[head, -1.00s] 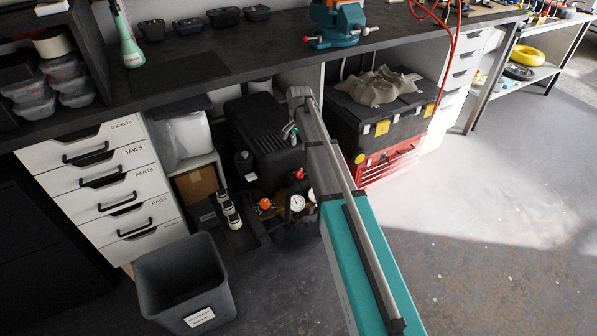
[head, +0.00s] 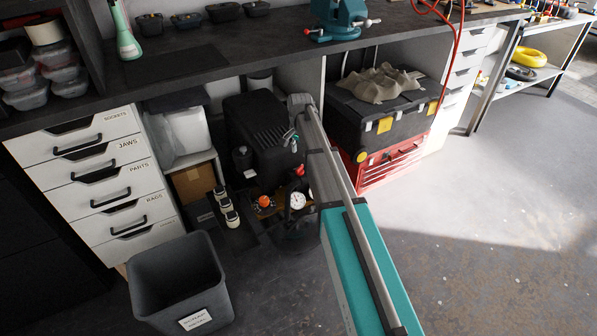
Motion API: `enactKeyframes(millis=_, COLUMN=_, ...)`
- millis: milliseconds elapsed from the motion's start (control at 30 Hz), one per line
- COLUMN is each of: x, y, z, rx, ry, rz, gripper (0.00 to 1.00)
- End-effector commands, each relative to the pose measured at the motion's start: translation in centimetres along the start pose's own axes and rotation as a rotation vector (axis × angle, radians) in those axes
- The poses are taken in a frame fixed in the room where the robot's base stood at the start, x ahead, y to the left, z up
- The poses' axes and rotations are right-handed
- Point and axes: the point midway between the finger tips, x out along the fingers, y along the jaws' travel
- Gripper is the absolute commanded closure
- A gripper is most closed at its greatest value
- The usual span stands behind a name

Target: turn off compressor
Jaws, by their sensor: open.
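The compressor (head: 258,122) sits on the floor under the workbench, with a black ribbed housing. Below its front are a white round gauge (head: 297,200), an orange knob (head: 264,201) and a small red part (head: 299,170). I cannot tell which of these is the switch. My arm reaches in under the bench from the lower right and covers the compressor's right side. My gripper (head: 290,138) shows small at its end, open, in front of the housing's right part and above the red part. I see nothing in it. Contact cannot be made out.
The workbench top (head: 260,55) overhangs the compressor. A drawer unit (head: 100,185) and a grey bin (head: 178,285) stand left. A black toolbox (head: 350,125) on a red tool chest (head: 390,165) stands right. Small bottles (head: 228,208) sit left of the gauges. Floor is clear at right.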

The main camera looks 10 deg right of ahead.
Motion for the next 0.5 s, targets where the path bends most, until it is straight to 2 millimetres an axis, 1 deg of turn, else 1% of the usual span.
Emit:
enactKeyframes(millis=33, x=0.8, y=0.0, z=0.0, rx=0.000, ry=0.000, rz=0.000, gripper=0.51)
enactKeyframes(millis=500, x=4.5, y=0.1, z=-0.1, rx=0.001, ry=0.000, rz=0.000, gripper=0.51)
